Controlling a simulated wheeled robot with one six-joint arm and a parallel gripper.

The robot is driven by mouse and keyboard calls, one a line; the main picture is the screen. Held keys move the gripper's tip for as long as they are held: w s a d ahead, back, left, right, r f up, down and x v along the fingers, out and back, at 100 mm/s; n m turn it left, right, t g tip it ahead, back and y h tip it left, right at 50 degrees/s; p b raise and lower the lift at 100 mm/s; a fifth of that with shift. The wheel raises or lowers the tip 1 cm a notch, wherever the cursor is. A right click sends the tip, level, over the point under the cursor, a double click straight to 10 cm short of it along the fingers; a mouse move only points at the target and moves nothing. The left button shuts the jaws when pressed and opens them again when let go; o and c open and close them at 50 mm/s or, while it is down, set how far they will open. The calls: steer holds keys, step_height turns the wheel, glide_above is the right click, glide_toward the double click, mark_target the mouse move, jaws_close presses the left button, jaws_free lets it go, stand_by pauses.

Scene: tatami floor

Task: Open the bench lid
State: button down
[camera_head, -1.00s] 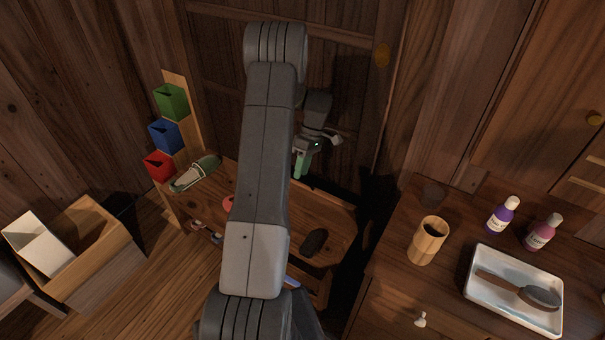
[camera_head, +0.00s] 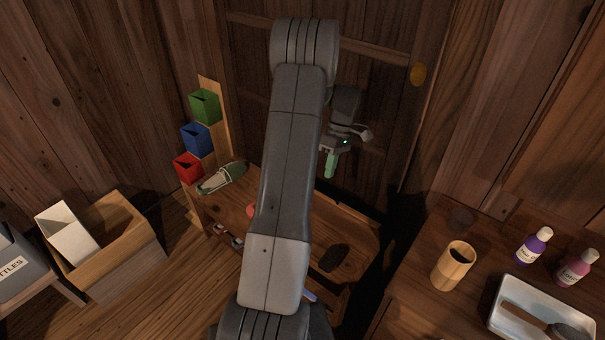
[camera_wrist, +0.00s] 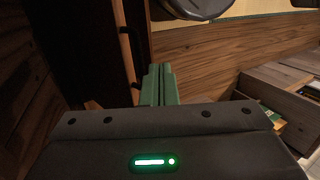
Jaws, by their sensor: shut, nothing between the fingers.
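The wooden bench (camera_head: 352,232) stands low against the back wall in the head view, partly hidden behind my arm. A green shoe (camera_head: 222,178) lies on its left end and a dark oval object (camera_head: 334,257) on its right part. A small red thing (camera_head: 251,210) shows beside my arm. I cannot make out a lid seam or handle. My gripper (camera_head: 329,166) is shut and empty, its green fingers apart from the bench and appearing above its back edge. The fingers also show in the wrist view (camera_wrist: 159,84), in front of a wooden surface.
Green, blue and red boxes (camera_head: 197,140) step up at the bench's left. A wooden crate (camera_head: 125,250) with a white box stands on the left floor. A cabinet at right holds a wooden cup (camera_head: 453,266), bottles (camera_head: 533,246) and a white tray (camera_head: 500,318).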

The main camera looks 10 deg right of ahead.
steer(key=s+a+f+n+g+h+b, duration=0.25)
steer(key=f+h+b, duration=0.2)
steer(key=h, duration=0.45)
steer(key=w+a+f+n+t+h+b, duration=0.2)
steer(key=w+a+f+n+t+h, duration=0.1)
steer(key=a+n+t, duration=0.65)
steer(key=w+a+f+n+t+h+b, duration=0.2)
steer(key=w+a+f+n+t+b, duration=0.25)
steer(key=a, duration=0.75)
steer(key=w+d+f+n, duration=0.1)
steer(key=w+d, duration=0.5)
steer(key=d, duration=0.4)
steer(key=shift+w+f+t+p, duration=0.25)
steer(key=shift+t+p, duration=0.1)
